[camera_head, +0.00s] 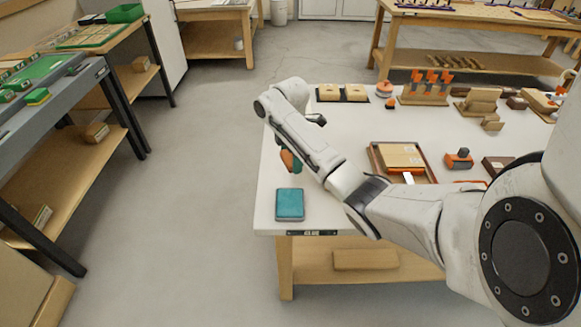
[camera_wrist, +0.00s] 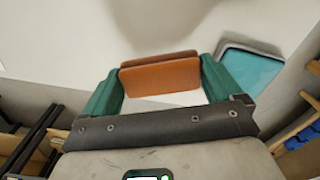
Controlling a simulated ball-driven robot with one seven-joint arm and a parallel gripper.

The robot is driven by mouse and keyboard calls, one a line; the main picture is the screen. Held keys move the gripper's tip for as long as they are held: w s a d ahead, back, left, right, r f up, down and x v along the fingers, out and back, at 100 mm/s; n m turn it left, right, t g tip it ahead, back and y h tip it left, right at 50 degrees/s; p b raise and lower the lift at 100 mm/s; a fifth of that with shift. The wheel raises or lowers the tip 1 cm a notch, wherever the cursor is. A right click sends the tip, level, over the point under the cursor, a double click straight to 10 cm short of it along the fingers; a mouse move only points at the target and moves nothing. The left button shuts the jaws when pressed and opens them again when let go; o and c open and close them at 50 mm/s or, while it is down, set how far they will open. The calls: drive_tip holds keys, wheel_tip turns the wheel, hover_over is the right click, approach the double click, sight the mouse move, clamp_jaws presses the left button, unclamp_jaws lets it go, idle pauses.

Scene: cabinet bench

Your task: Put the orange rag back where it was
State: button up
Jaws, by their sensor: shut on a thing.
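The orange rag (camera_wrist: 160,76) is a folded, flat, brown-orange piece. It is gripped between the two green fingers of my gripper (camera_wrist: 162,88) in the wrist view. In the head view my gripper (camera_head: 291,160) hangs over the left end of the white table, and a bit of the orange rag (camera_head: 287,159) shows at the fingers. The rag looks held above the table top, though the exact gap is hard to tell. A teal pad in a grey-rimmed tray (camera_head: 289,204) lies near the table's front left corner; it also shows at the right in the wrist view (camera_wrist: 250,68).
The white table (camera_head: 266,200) has bare room around the teal pad. A brown tray with a tan block (camera_head: 402,157) lies right of my arm. Wooden racks and orange pieces (camera_head: 430,88) stand along the back. A grey bench (camera_head: 50,90) is at the left across an aisle.

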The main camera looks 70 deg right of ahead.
sight(291, 164)
drive_tip(key=shift+w+d+f, duration=0.2)
drive_tip(key=shift+d+f, duration=0.05)
drive_tip(key=shift+f, duration=0.2)
drive_tip(key=shift+d+f, duration=0.1)
drive_tip(key=shift+f, duration=1.5)
drive_tip(key=shift+f, duration=0.2)
drive_tip(key=o, duration=0.6)
drive_tip(key=shift+r, duration=0.1)
